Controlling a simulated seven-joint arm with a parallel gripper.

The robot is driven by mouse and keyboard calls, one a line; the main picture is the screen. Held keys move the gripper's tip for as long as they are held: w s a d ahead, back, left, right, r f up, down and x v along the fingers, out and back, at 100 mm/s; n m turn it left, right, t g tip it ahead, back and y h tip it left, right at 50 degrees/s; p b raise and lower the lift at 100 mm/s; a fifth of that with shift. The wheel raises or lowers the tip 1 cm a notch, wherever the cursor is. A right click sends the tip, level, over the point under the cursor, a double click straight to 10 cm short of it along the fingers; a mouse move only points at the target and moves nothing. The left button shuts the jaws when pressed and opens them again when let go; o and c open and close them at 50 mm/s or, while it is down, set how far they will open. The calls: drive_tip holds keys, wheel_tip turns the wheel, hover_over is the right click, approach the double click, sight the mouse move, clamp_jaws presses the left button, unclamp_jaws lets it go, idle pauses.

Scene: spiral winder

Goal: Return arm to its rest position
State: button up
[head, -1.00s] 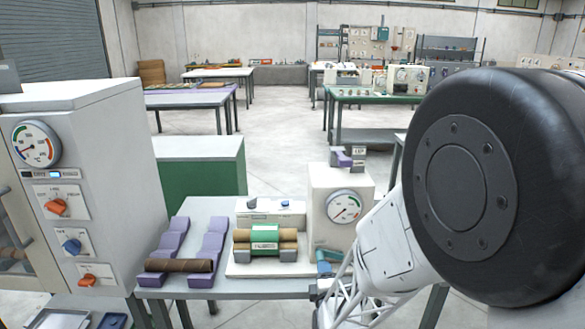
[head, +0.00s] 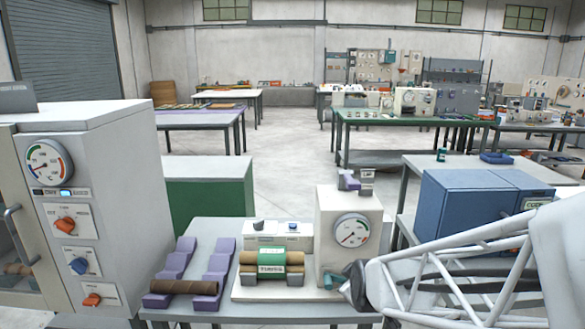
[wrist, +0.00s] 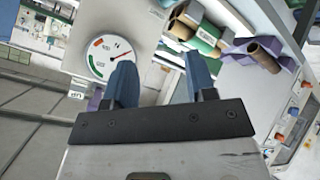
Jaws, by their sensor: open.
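My gripper (wrist: 161,72) shows in the wrist view with its two blue fingers apart and nothing between them. The gauge (wrist: 104,58) of the winder's pale box appears beyond the left finger. In the head view my white lattice arm reaches in from the right edge, and its near end overlaps the front of the gauge box (head: 333,210).
A brown tube (head: 184,287) lies across purple cradles (head: 218,258) on the bench. A white cabinet (head: 120,150) with dials stands at the left. A blue box (head: 465,205) sits on a table at the right. The aisle floor behind is clear.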

drive_tip(key=s+d+r+m+g, duration=0.2)
drive_tip(key=s+r+m+g, duration=0.1)
drive_tip(key=s, duration=0.8)
drive_tip(key=s+d+r+m+g, duration=0.2)
drive_tip(key=s+r+m+g, duration=0.2)
drive_tip(key=s, duration=0.8)
wheel_tip(320, 180, up, 2)
drive_tip(key=shift+s+m+h, duration=0.25)
drive_tip(key=shift+m+h, duration=0.15)
drive_tip(key=shift+m, duration=0.6)
